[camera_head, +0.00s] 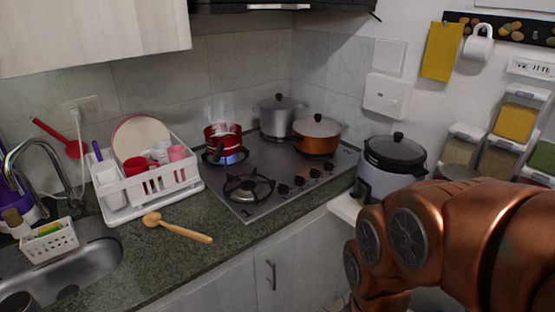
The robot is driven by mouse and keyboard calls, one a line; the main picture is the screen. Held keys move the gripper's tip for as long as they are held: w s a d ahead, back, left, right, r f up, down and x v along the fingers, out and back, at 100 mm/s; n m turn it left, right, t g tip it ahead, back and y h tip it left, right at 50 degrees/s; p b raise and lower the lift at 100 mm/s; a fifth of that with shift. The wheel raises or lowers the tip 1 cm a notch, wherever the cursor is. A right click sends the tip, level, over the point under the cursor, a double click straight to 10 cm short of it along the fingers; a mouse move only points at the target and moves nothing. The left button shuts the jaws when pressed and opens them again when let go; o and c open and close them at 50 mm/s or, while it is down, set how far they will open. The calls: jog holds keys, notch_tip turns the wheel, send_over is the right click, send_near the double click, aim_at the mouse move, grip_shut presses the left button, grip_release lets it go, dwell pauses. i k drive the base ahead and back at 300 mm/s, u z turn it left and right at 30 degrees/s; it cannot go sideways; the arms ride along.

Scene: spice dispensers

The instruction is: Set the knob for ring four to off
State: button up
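The gas stove (232,197) is set into the dark counter, with a row of several small dark knobs along its right front side; one is the knob (299,181) near the middle of the row. The knob positions are too small to read. A mark like a "1" shows by the front left corner; I cannot tell which ring is four. A blue flame (231,159) burns under the red pot (223,139) at the back left. The front burner (248,188) is bare and shows no flame. My copper arm fills the lower right; my gripper is not in view.
A silver pot (277,119) and an orange lidded pot (317,137) stand on the stove's far side. A rice cooker (393,161) stands right of the stove. A dish rack (150,185) and wooden spoon (178,227) lie left. Cabinets (235,281) front the counter.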

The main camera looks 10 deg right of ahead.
aim_at(328, 166)
jog(key=u, duration=0.2)
jog(key=k, duration=0.4)
jog(key=z, duration=0.85)
jog(key=i, duration=1.1)
jog(key=u, duration=0.85)
